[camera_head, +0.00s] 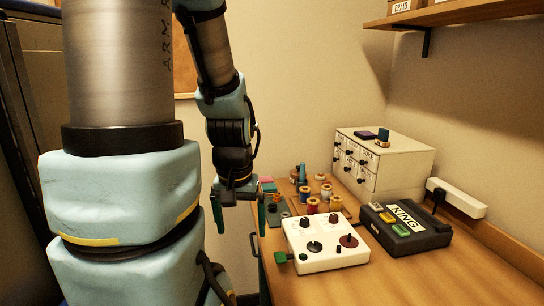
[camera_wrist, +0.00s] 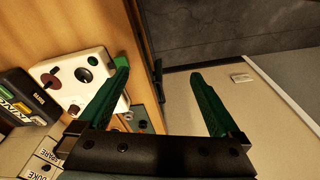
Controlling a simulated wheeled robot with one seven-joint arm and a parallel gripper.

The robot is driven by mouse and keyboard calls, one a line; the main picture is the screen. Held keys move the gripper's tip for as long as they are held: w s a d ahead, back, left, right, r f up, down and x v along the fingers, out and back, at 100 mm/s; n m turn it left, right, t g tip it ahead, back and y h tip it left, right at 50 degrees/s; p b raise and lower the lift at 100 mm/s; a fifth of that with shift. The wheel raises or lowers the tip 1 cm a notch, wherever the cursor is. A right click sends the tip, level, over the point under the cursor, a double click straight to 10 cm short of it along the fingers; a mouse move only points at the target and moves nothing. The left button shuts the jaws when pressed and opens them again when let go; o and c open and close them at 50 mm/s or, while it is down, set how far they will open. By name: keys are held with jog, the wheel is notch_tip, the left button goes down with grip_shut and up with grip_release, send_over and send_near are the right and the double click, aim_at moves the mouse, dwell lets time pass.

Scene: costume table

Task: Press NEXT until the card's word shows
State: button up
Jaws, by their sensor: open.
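A dark box (camera_head: 405,231) stands on the table at the right, its display reading KING. It has a green button (camera_head: 401,232) and an orange button (camera_head: 387,217); which one is NEXT I cannot read. The box also shows at the left edge of the wrist view (camera_wrist: 22,95). My gripper (camera_head: 242,212) is open and empty, pointing down beside the table's left edge, well left of the dark box. Its two green fingers are wide apart in the wrist view (camera_wrist: 161,85). I cannot make out a card with a readable word.
A white control box (camera_head: 325,246) with knobs stands between my gripper and the dark box. Behind are several thread spools (camera_head: 326,192) and a white drawer cabinet (camera_head: 405,165). A shelf (camera_head: 455,14) overhangs at upper right. The table's front right is clear.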

grip_shut()
dwell(0.6)
dwell(0.9)
